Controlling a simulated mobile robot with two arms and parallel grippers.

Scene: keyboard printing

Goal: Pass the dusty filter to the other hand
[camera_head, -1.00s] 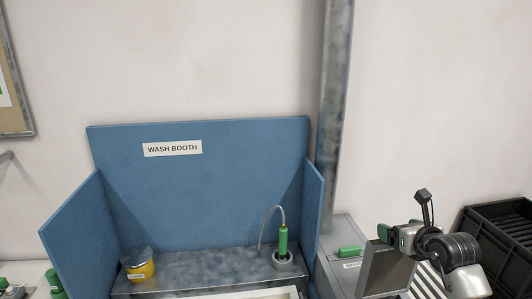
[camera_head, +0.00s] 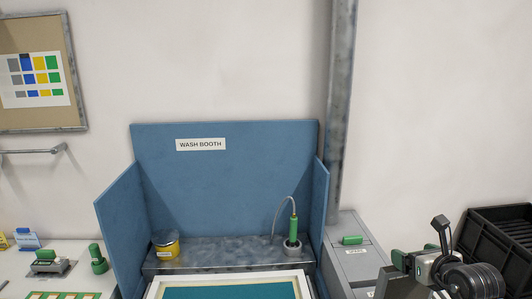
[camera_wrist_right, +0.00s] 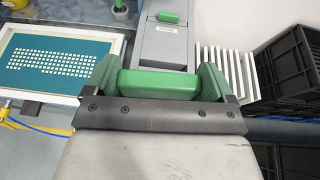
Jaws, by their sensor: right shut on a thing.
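The dusty filter (camera_wrist_right: 160,152) fills the lower middle of the right wrist view. It is a dull grey panel with a dark screwed edge strip and a green handle (camera_wrist_right: 160,85). My right gripper (camera_wrist_right: 158,80) is shut on that handle, one green finger at each end of it. In the head view my right gripper (camera_head: 400,262) is at the lower right. Only a dark part of the filter (camera_head: 390,287) shows below it there; the rest is cut off by the frame. My left gripper is in neither view now.
The blue wash booth (camera_head: 225,180) stands ahead, with a yellow tin (camera_head: 166,247), a green nozzle (camera_head: 293,226) and a framed teal screen (camera_wrist_right: 25,75). A grey box (camera_head: 355,262) with a green handle, upright white panels (camera_wrist_right: 237,72) and black crates (camera_head: 495,236) are near my right arm.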

